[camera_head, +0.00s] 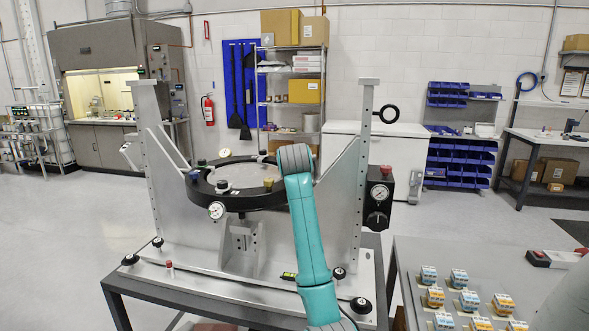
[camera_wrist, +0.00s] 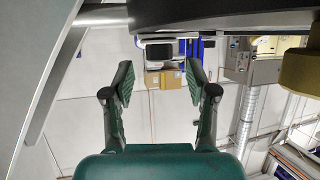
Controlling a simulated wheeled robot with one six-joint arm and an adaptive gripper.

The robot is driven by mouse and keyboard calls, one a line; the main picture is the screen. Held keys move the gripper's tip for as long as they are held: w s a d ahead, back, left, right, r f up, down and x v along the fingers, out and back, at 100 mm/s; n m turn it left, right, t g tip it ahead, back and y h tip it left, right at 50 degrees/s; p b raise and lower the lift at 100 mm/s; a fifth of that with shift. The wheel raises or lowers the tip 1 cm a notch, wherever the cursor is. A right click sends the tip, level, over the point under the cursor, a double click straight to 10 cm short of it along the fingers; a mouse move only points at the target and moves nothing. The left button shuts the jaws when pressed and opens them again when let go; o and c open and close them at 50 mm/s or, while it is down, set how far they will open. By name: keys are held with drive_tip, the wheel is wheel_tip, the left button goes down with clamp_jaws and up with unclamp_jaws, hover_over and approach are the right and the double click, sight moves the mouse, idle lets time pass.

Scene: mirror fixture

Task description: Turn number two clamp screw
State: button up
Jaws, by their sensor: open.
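The mirror fixture holds a black ring (camera_head: 240,198) around a pale round mirror (camera_head: 243,176). Small clamp screws with knobs sit around the ring, including a brass-coloured one (camera_head: 268,184) at the front right and a dark one (camera_head: 223,186) at the front left. No number is legible, so I cannot tell which is number two. My teal arm covers the ring's right side, and my gripper is hidden in the head view. In the wrist view my gripper (camera_wrist: 160,82) is open and empty, with a blurred yellow-brown knob (camera_wrist: 300,72) to its right and the dark ring edge (camera_wrist: 200,14) above.
Grey upright plates (camera_head: 363,150) flank the ring. A side table (camera_head: 400,262) at right carries several small terminal blocks (camera_head: 470,300).

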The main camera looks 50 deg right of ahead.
drive_tip(key=shift+x, duration=1.65)
clamp_jaws()
